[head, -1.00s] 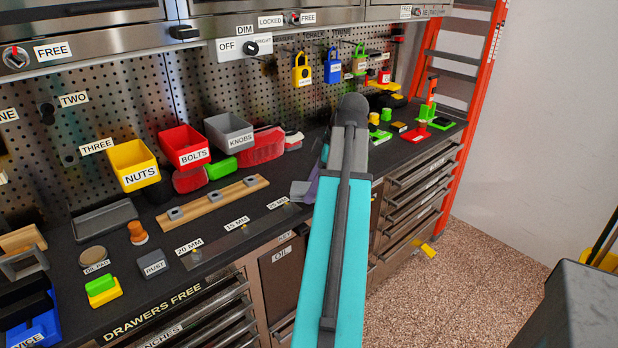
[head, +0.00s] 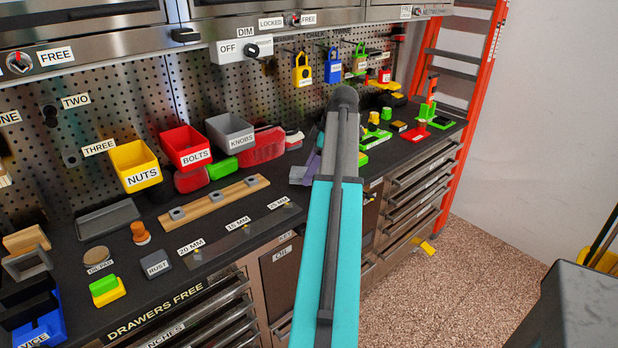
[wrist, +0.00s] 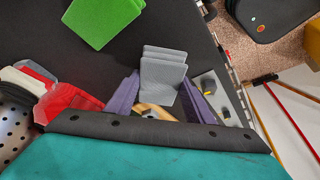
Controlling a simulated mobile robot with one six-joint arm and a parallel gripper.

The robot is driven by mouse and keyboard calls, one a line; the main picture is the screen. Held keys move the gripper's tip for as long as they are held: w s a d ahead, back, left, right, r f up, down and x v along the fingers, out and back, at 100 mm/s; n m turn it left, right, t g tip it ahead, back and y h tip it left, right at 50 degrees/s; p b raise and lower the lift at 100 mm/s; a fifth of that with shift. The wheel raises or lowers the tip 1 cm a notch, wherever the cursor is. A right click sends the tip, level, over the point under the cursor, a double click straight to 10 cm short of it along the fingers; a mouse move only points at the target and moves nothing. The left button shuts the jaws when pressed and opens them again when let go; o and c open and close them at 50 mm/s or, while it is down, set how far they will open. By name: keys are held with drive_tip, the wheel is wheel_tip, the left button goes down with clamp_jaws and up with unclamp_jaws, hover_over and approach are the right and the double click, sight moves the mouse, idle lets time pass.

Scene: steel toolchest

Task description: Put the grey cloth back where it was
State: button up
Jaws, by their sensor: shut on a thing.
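The grey cloth (wrist: 163,76) is a folded, layered light-grey piece in the wrist view. It sits between the two purple fingers of my gripper (wrist: 160,100), which is shut on it. Dark worktop lies beyond it; I cannot tell how high the cloth is above it. In the head view, a small grey-purple part of my gripper (head: 304,170) shows just left of my teal arm, over the worktop (head: 255,213). My arm hides most of the gripper and the cloth there.
A green block (wrist: 103,18) lies ahead on the worktop in the wrist view, with red items (wrist: 68,102) at left. In the head view, a wooden rail (head: 215,201), labelled bins (head: 188,148) and a green-and-red stand (head: 422,125) surround the arm. The worktop's front edge is close.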

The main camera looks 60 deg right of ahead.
drive_tip(key=shift+d, duration=0.1)
drive_tip(key=shift+w+d+f, duration=0.15)
drive_tip(key=shift+w+d, duration=0.3)
drive_tip(key=shift+d, duration=0.05)
drive_tip(key=shift+f+p, duration=0.6)
drive_tip(key=shift+f, duration=1.1)
drive_tip(key=shift+s+a, duration=0.1)
drive_tip(key=o, duration=1)
drive_tip(key=shift+f, duration=0.1)
drive_tip(key=shift+c, duration=0.2)
